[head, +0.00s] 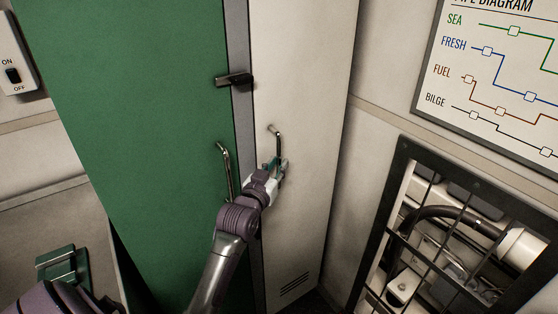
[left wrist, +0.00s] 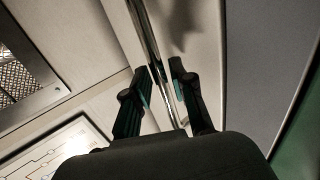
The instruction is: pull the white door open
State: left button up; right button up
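The white door (head: 300,60) is a tall narrow panel right of the green door and looks closed. Its metal bar handle (head: 277,140) stands upright near the door's left edge; it also shows in the left wrist view (left wrist: 146,30). My left gripper (head: 279,164) is at the lower part of this handle. In the left wrist view its two fingers (left wrist: 158,75) stand apart, one on each side of the bar. They look open around it; I cannot tell whether either touches it. The handle's lower end is hidden by the gripper. My right gripper is not in view.
A dark latch (head: 233,79) lies across the grey post between the doors. The green door (head: 130,80) has its own handle (head: 225,165), close to my left arm. A barred opening with pipes (head: 393,190) is at right. A switch (head: 14,75) is at far left.

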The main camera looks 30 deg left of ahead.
pick_arm(q)
jog(key=shift+w+a, duration=0.15)
jog(key=shift+w, duration=0.6)
grip_shut()
